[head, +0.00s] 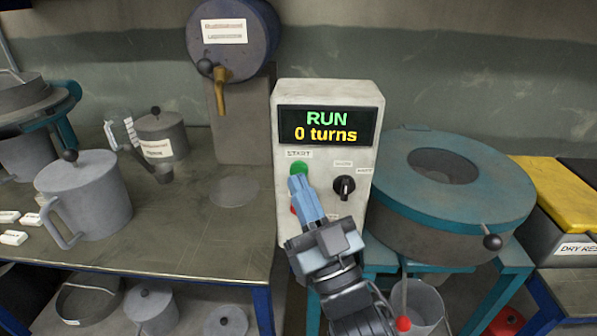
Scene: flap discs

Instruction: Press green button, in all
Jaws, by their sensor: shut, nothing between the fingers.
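A pale control box (331,93) stands in the middle of the head view. Its display (327,126) reads "RUN" in green and "0 turns" in yellow. The green button (299,168) sits below the display at the left, under a "START" label. My gripper (297,181) is shut and empty, with its blue fingertips just below the green button and overlapping its lower edge in the picture. I cannot tell whether they touch it. A red button (293,210) is mostly hidden behind the fingers. A black knob (344,187) is to the right.
A teal round machine (400,185) with a handle stands right of the box. A grey lidded jug (88,195) and a smaller pot (163,135) stand on the bench (185,240) at left. A dark drum with a tap (232,45) is behind. A yellow-lidded bin (560,195) is far right.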

